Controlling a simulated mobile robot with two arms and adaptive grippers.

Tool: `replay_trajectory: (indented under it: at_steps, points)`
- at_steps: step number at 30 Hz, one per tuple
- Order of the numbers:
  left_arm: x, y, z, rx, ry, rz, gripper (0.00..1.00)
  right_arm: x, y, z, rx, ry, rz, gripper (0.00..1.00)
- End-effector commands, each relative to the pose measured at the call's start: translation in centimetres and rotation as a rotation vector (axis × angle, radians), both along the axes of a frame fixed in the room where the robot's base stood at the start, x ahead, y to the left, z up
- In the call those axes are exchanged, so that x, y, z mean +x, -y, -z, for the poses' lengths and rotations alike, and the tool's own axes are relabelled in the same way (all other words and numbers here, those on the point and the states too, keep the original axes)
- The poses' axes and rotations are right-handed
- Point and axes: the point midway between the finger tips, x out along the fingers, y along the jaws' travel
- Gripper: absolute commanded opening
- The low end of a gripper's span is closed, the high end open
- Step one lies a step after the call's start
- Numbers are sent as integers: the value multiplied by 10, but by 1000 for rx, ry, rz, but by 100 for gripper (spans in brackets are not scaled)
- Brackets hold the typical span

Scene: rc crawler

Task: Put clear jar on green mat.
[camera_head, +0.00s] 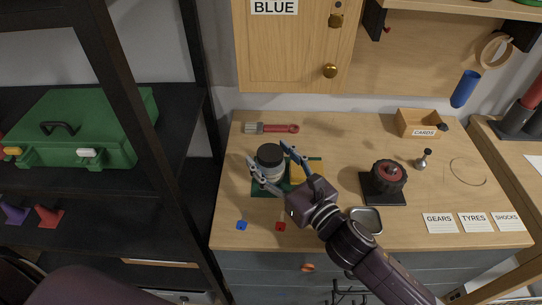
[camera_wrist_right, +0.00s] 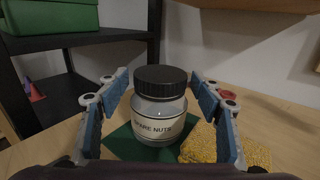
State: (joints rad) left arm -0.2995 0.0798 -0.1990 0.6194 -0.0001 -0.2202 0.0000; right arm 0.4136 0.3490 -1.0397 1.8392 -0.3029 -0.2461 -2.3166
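The clear jar (camera_head: 271,163) has a black lid and a "SPARE NUTS" label. It stands upright on the green mat (camera_head: 259,188), toward the left of the bench. My right gripper (camera_head: 267,163) is open around the jar. In the right wrist view the jar (camera_wrist_right: 159,112) sits between the two spread fingers, with a gap on each side, and the green mat (camera_wrist_right: 122,144) shows under it. My left gripper is not in view.
A yellow sponge-like block (camera_head: 305,170) lies close to the jar's right. A brush (camera_head: 270,128) lies behind. A wheel on a black base (camera_head: 388,178), a metal tray (camera_head: 366,219) and blue (camera_head: 242,225) and red (camera_head: 280,226) pieces are also on the bench (camera_head: 330,138).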

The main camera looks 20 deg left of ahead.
Motion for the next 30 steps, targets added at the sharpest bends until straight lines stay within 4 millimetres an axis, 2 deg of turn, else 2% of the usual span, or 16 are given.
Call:
replay_trajectory:
  at_steps: [9,11,22,30]
  points:
    - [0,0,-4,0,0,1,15,0,0,-5,0,0,0,60]
    - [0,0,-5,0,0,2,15,-4,6,-3,-1,-2,1,60]
    - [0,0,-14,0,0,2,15,-51,66,-1,-3,-3,2,60]
    - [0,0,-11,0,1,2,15,-72,92,-2,0,-1,1,60]
